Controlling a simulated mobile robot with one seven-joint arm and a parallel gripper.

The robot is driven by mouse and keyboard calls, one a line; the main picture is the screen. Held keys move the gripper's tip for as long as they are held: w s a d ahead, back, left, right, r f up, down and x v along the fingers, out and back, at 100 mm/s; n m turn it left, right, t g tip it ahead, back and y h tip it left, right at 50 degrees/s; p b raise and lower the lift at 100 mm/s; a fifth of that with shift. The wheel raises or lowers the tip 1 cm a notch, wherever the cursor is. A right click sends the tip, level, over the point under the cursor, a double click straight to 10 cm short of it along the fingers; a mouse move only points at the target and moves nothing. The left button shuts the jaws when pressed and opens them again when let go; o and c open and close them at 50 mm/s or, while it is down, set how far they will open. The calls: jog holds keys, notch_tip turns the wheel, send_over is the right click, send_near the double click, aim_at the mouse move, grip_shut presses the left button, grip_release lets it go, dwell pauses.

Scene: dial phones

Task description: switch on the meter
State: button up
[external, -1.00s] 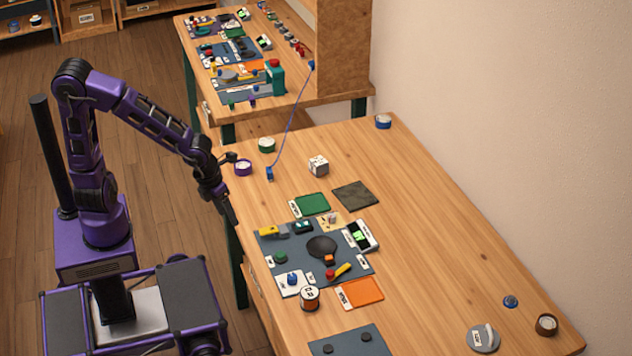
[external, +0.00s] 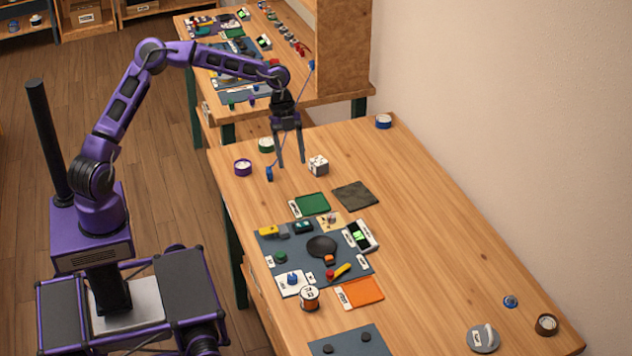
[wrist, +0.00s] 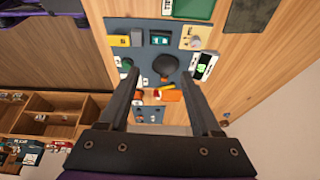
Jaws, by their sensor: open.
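A white-framed device with a lit green screen (external: 360,235), which may be the meter, lies at the right edge of the dark blue-grey board (external: 300,268). It also shows in the wrist view (wrist: 203,67), beside the right finger. A small dark box with a teal face (external: 303,227) sits at the board's back edge and in the wrist view (wrist: 159,39); I cannot tell which is the meter. My gripper (external: 290,164) is open and empty, pointing down above the table's far part, left of a white cube (external: 318,166). Switch details are too small to tell.
A blue plug-like piece (external: 269,175) with a cord lies near my gripper. On the board are a black round dish (external: 321,246) and red-yellow lever (external: 338,271). The table's right side is mostly clear.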

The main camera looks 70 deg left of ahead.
aim_at(302, 224)
jog(key=x, duration=0.9)
jog(key=b+x, duration=0.1)
jog(key=x, duration=0.7)
jog(key=shift+a+f+b, duration=0.1)
jog(key=shift+f+b, duration=0.2)
jog(key=shift+f, duration=0.1)
